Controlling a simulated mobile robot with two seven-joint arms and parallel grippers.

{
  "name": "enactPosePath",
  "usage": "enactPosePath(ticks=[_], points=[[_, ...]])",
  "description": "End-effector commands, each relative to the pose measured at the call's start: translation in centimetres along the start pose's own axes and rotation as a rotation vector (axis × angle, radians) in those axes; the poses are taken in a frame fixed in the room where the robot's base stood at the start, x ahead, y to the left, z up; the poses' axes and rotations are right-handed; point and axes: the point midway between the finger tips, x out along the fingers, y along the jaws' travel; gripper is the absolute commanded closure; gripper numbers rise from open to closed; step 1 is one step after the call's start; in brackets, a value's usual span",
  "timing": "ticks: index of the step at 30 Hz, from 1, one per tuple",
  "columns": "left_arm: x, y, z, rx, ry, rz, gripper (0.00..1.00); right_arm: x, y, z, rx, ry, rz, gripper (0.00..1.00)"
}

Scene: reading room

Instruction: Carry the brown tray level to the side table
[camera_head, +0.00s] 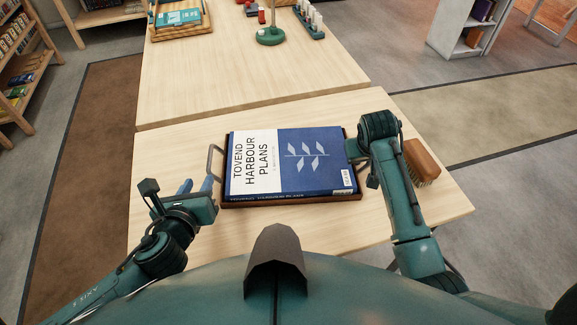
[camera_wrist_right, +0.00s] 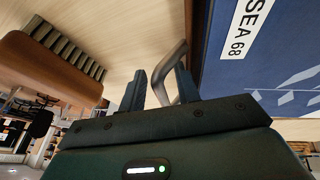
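The brown tray (camera_head: 300,202) lies flat on the near pale wooden table (camera_head: 160,235). A large blue and white book, "Tovend Harbour Plans" (camera_head: 300,160), fills it. The tray's left handle (camera_head: 213,160) is a grey loop. My left gripper (camera_head: 196,185) is open just in front of and left of that handle, its fingers apart and empty. My right gripper (camera_wrist_right: 160,76) is open at the tray's right handle (camera_wrist_right: 172,62), which shows between its fingers, not clamped. In the head view my right arm hides most of that handle. I cannot identify the side table.
A brown brush (camera_head: 420,158) lies close right of my right arm; it also shows in the right wrist view (camera_wrist_right: 55,65). A second table (camera_head: 250,75) adjoins behind, with a wooden tray (camera_head: 180,32), green stand (camera_head: 270,37) and rack (camera_head: 312,24) at its far end. Shelves stand at left.

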Motion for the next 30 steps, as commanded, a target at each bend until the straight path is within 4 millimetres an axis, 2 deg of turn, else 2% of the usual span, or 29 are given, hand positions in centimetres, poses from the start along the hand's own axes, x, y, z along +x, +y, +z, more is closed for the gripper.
enactPosePath(ticks=[15,21,30], points=[[0.0,0.0,0.0,0.000,0.000,0.001,0.67,-9.8,-0.1,-0.1,0.000,0.005,-0.002,0.68],[0.0,0.0,0.0,0.000,0.000,0.001,0.67,-11.3,-0.1,0.0,-0.001,0.001,0.000,0.68],[0.0,0.0,0.0,0.000,0.000,0.001,0.67,-11.5,0.0,0.0,-0.001,0.001,0.000,0.68]])
